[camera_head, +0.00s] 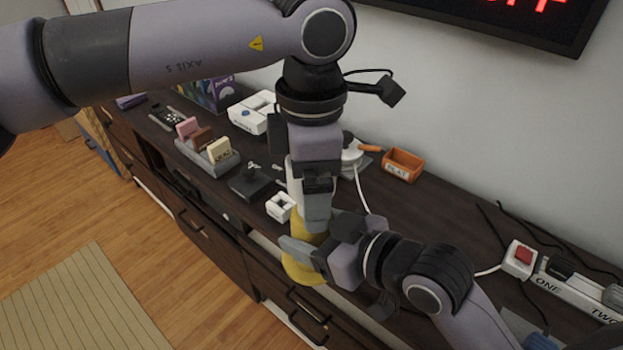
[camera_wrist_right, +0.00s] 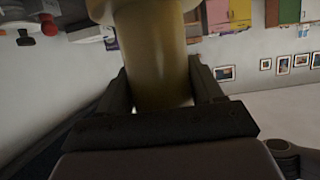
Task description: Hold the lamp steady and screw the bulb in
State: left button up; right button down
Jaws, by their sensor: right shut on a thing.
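The yellow lamp (camera_head: 303,272) is at the front edge of the dark cabinet, partly hidden by my grippers in the head view. My right gripper (camera_head: 312,240) is shut on it from the right. In the right wrist view, the lamp's round olive-yellow body (camera_wrist_right: 155,60) fills the gap between the two fingers. My left gripper (camera_head: 318,200) points down directly above the lamp. A pale part shows beside its fingers, but I cannot tell whether it is the bulb. The left fingertips overlap the lamp top, so their opening is unclear.
The dark cabinet top (camera_head: 440,225) has free room right of the lamp. A white block (camera_head: 281,206), a grey tray with cards (camera_head: 207,153) and an orange box (camera_head: 402,165) stand nearby. A white cord leads to a red switch (camera_head: 521,257) and power strip (camera_head: 580,290).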

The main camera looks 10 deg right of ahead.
pick_arm(q)
notch_tip(320, 180, up, 12)
pick_arm(e)
jog(key=shift+r, duration=0.1)
dwell(0.4)
pick_arm(q)
jog(key=shift+f, duration=0.1)
dwell(0.4)
